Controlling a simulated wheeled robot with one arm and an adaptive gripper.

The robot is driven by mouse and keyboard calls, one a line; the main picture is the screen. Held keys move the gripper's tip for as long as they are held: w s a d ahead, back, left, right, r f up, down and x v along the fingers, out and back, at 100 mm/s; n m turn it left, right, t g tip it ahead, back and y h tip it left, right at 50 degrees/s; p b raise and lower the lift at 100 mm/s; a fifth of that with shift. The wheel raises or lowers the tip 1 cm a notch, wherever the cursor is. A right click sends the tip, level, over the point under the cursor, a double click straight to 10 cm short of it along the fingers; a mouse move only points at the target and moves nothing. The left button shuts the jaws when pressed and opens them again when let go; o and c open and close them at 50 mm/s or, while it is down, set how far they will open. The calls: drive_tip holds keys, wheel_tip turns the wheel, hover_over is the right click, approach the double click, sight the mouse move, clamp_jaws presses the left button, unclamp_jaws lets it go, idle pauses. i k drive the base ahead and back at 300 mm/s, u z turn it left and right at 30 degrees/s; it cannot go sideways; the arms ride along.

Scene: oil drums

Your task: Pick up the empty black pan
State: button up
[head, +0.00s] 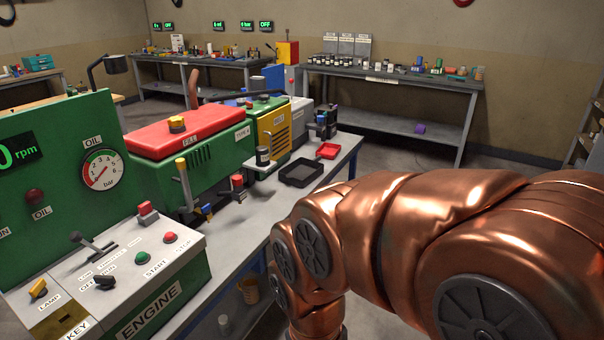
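A black rectangular pan (300,173) sits on the grey bench, in front of the yellow machine. Its inside looks bare. A smaller red tray (328,151) lies just behind it to the right. My copper arm fills the lower right of the head view and bends down in front of the bench. My gripper is out of the picture below, so its fingers and hold cannot be seen.
The grey bench (232,233) carries a green engine with a red cover (185,135), a yellow machine (272,128) and a control box (140,270). Floor shows between this bench and the far bench (400,85).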

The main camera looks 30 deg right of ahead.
sight(300, 172)
drive_tip(key=z, duration=0.25)
drive_tip(key=i, duration=0.95)
drive_tip(key=z, duration=2.15)
drive_tip(key=i, duration=1.9)
drive_tip(key=u, duration=2.95)
